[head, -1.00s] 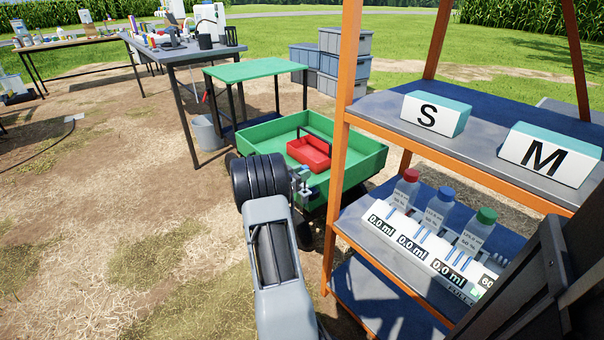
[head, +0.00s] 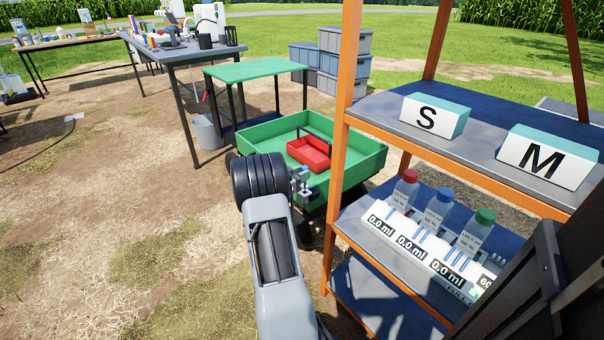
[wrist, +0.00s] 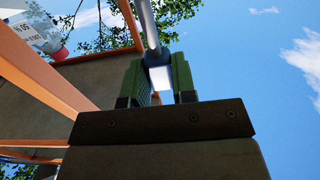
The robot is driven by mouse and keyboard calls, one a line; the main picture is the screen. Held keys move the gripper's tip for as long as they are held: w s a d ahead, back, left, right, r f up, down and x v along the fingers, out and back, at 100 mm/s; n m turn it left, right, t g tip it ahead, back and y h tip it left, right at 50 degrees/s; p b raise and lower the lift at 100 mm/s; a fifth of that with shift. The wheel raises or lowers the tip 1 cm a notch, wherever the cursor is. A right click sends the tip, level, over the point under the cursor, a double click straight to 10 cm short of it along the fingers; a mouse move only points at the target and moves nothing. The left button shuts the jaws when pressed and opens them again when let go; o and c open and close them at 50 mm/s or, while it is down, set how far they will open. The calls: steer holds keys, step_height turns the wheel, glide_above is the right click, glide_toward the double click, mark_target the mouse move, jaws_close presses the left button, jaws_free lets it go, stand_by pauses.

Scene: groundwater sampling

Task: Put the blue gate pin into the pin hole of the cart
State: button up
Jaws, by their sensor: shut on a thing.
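The green cart (head: 350,178) stands ahead of my arm, left of the shelf; its pin hole cannot be made out. My gripper (head: 303,183) is at the cart's near side, partly hidden behind my wrist in the head view. In the wrist view its green-padded fingers (wrist: 157,80) are shut on a grey shaft with a dark blue collar, which looks like the blue gate pin (wrist: 152,30). The pin extends out beyond the fingertips. In the head view the pin is too small to tell apart, and whether it touches the cart cannot be told.
An orange-framed shelf (head: 340,120) stands close on the right, with bottles (head: 438,208) and S and M blocks on it. A red tray (head: 310,152) lies in the cart. A green-topped stand (head: 255,70) and tables are behind. The ground on the left is open.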

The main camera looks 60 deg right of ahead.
mark_target(301, 194)
steer(key=shift+f+b, duration=2.05)
steer(key=shift+f, duration=1.6)
steer(key=o, duration=0.9)
steer(key=shift+a+r, duration=0.1)
steer(key=p+v, duration=0.4)
steer(key=v, duration=0.9)
steer(key=shift+w+a, duration=0.1)
steer(key=shift+a, duration=0.2)
